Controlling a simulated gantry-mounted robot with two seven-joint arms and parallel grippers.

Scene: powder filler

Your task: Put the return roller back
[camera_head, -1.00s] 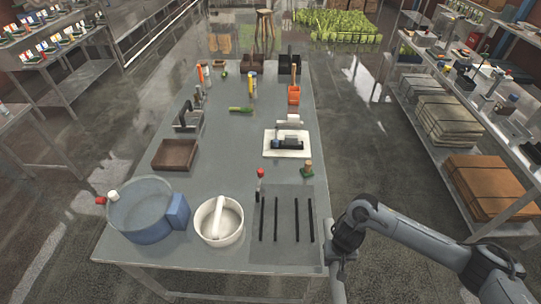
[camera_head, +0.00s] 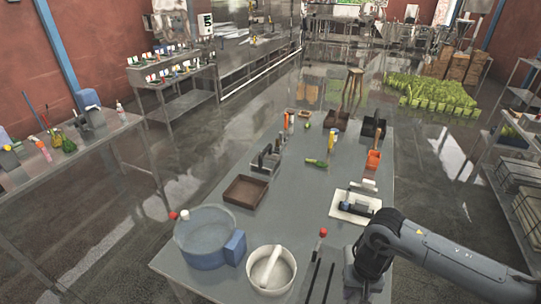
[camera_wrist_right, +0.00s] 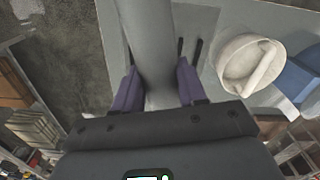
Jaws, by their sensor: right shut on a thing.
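My right gripper (camera_wrist_right: 157,72) shows in the right wrist view, with its two purple fingers shut on a thick grey cylinder, which looks like the return roller (camera_wrist_right: 152,30). The roller runs up out of the top of that view, over the table edge area, so its far end is hidden. In the head view my right arm comes in from the right and bends down at the table's front right. Its gripper is mostly hidden or cut off by the bottom edge there. My left gripper is not in view.
On the grey table (camera_head: 310,190) stand a blue-grey round tub (camera_head: 206,235), a white bowl with a pestle (camera_head: 271,270), a brown tray (camera_head: 245,191), a white tray (camera_head: 355,205) and a red-topped tool (camera_head: 322,233). Dark rods (camera_head: 328,283) lie at the front. The table's middle is clear.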

